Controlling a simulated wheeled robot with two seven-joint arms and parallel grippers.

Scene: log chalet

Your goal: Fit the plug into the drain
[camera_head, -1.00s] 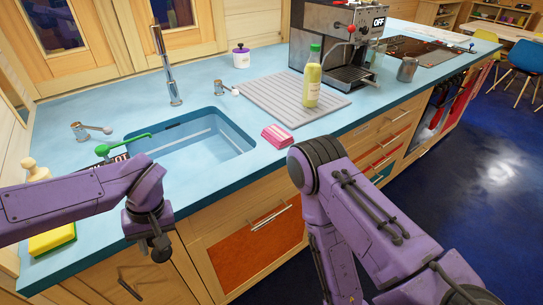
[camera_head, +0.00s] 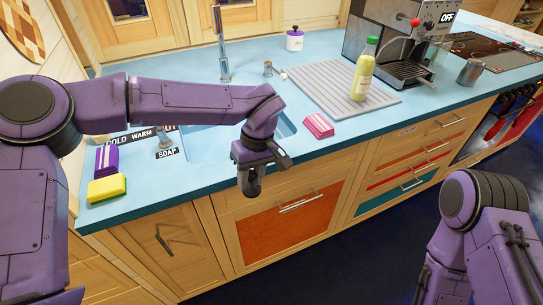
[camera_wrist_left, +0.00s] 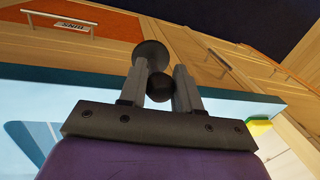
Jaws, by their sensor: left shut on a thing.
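My left gripper (camera_head: 258,163) hangs in front of the counter's front edge, outside the sink, and points down. In the left wrist view its two fingers (camera_wrist_left: 161,75) are shut on the dark plug, a round knob with a wider disc (camera_wrist_left: 151,53) beyond it. The plug also shows in the head view (camera_head: 250,184) as a dark shape below the fingers. The blue sink basin (camera_head: 207,142) is partly covered by my left arm. The drain is not visible. My right arm is at the lower right, but its gripper is out of view.
A tall tap (camera_head: 222,50) stands behind the sink. A pink-striped pack (camera_head: 318,125) lies right of it; a yellow sponge (camera_head: 107,188) and purple pack (camera_head: 106,160) lie left. A bottle (camera_head: 363,75) stands on the grey drying mat (camera_head: 325,92). The coffee machine (camera_head: 390,40) stands behind.

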